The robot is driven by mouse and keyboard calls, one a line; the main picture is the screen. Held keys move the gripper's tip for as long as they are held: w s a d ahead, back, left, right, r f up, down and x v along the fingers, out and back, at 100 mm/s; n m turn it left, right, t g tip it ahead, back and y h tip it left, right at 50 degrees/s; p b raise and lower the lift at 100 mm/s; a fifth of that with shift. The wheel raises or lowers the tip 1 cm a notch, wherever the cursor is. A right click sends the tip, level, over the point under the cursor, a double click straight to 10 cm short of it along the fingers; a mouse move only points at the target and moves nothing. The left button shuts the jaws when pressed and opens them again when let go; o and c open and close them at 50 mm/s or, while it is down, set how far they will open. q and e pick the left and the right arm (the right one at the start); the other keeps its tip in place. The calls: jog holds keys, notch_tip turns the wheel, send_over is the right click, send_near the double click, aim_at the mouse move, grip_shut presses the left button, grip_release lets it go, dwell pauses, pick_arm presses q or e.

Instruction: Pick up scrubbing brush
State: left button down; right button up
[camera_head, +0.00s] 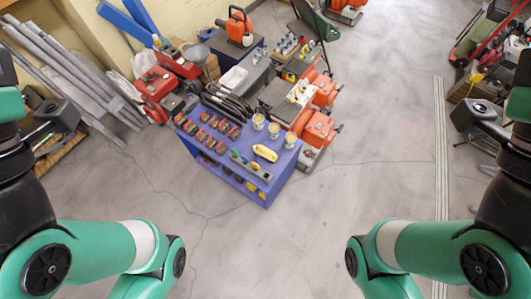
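A yellow, rounded oblong object (265,153) lies on top of the blue workbench (215,152). It may be the scrubbing brush; no bristles can be made out at this size. My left arm's dark end parts (60,115) show at the left edge and my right arm's dark end parts (478,116) at the right edge. No fingers can be clearly made out on either. Both arms are far from the bench, and nothing is seen held.
Several red-and-black items sit in rows on the bench, with several cans (274,130) at its right end. Red machines (319,130) stand close behind and right. Grey pipes (75,75) lean at the left wall. The floor (270,245) in front is clear.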

pick_arm(q)
jog(key=c, duration=1.6)
grip_release()
grip_release()
